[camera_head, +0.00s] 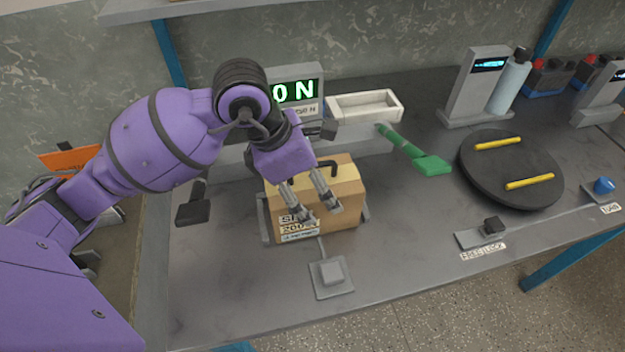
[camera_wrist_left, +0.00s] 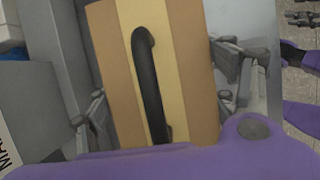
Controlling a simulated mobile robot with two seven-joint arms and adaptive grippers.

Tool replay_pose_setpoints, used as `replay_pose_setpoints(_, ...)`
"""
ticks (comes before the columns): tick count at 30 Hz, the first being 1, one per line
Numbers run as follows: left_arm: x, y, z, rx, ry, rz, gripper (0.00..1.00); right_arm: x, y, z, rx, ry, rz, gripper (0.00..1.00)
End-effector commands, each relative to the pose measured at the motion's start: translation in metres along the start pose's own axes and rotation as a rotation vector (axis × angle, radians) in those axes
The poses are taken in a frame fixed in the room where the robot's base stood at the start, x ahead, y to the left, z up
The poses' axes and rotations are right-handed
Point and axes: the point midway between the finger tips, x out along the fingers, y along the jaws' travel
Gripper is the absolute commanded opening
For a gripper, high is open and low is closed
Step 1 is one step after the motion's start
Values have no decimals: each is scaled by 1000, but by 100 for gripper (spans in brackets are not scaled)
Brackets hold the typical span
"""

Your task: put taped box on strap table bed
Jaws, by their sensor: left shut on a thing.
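The taped box (camera_head: 347,199) is a brown cardboard carton with a paler tape band, a black top handle and a printed label on its front. It is upright in the head view, and its top fills the middle of the left wrist view (camera_wrist_left: 188,80). My left gripper (camera_head: 318,212) is shut on the box; its exact contact is partly hidden. The box is at the strap table bed (camera_head: 264,222), between grey side pieces. I cannot tell whether its underside rests on the bed. Grey finger parts, seemingly of my right gripper (camera_wrist_left: 303,20), show at the left wrist view's edge.
Behind the box are a lit green display (camera_head: 296,92) and a white tray (camera_head: 366,106). A green-handled tool (camera_head: 415,152) lies to the right, then a black turntable (camera_head: 511,168) with yellow bars. A grey switch plate (camera_head: 332,277) is in front.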

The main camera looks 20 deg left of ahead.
Motion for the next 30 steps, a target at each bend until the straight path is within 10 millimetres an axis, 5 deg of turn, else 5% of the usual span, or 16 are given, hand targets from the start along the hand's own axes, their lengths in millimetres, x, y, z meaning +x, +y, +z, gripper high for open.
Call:
replay_pose_setpoints(6, 1, 1, 1, 2, -7, 4, 15, 0, 0, 6, 1, -9, 1, 40)
replay_pose_setpoints(7, 2, 0, -1, 0, 0, 0, 82, 0, 0, 5, 1, -8, 1, 40)
replay_pose_setpoints(10, 2, 0, -1, 0, 0, 0, 95, 0, 0, 4, 1, -6, 0, 40)
replay_pose_setpoints(23, -1, 0, 1, 0, -1, 0, 96, 4, -2, -9, -1, 16, -4, 40)
replay_pose_setpoints(30, -38, 1, 0, 2, 0, 5, 96, 2, -1, -9, -1, 15, -3, 40)
